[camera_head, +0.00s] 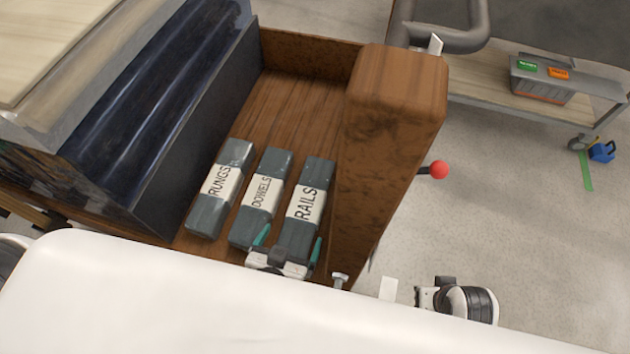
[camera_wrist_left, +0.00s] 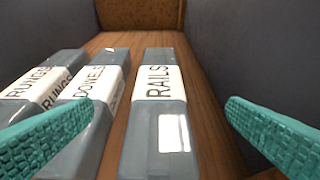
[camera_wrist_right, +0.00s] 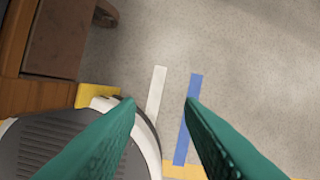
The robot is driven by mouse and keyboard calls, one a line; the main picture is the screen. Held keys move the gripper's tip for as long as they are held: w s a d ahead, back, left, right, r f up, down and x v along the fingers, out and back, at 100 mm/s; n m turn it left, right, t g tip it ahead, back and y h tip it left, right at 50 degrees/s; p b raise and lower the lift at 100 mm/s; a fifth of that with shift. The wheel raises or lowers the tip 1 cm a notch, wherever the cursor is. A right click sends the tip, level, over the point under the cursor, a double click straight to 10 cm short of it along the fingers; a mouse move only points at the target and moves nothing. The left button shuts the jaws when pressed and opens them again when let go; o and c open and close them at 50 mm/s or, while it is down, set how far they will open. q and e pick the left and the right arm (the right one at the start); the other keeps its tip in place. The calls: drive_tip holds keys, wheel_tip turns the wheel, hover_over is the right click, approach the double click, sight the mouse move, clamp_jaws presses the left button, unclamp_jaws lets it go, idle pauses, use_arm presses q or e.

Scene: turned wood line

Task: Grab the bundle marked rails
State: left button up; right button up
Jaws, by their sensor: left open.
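The rails bundle (camera_head: 307,203) is a grey wrapped block with a white label reading RAILS. It lies rightmost of three bundles on the wooden floor of a bin. My left gripper (camera_head: 289,244) is open over its near end, one finger to each side. In the left wrist view the rails bundle (camera_wrist_left: 159,82) lies between the spread teal fingers, label facing up, not gripped. The dowels bundle (camera_head: 261,196) lies beside it, close to the left finger. My right gripper (camera_wrist_right: 161,104) is open and empty above the floor outside the bin.
The rungs bundle (camera_head: 221,187) lies at the left. A thick wooden wall (camera_head: 384,150) bounds the bin on the right, a dark sloped panel (camera_head: 205,130) on the left. A red knob (camera_head: 439,170) sticks out past the wall. A low cart (camera_head: 500,88) stands at the back right.

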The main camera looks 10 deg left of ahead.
sight(305, 207)
use_arm(q)
drive_tip(key=x, duration=0.7)
drive_tip(key=shift+w+r+b, duration=0.1)
drive_tip(key=shift+w+b, duration=0.05)
drive_tip(key=shift+b, duration=0.15)
drive_tip(key=b+x, duration=0.1)
drive_tip(key=x, duration=0.4)
use_arm(e)
drive_tip(key=v, duration=0.3)
drive_tip(key=w+v, duration=0.1)
drive_tip(key=v, duration=0.1)
drive_tip(key=shift+r, duration=0.25)
use_arm(q)
drive_tip(key=c, duration=1.5)
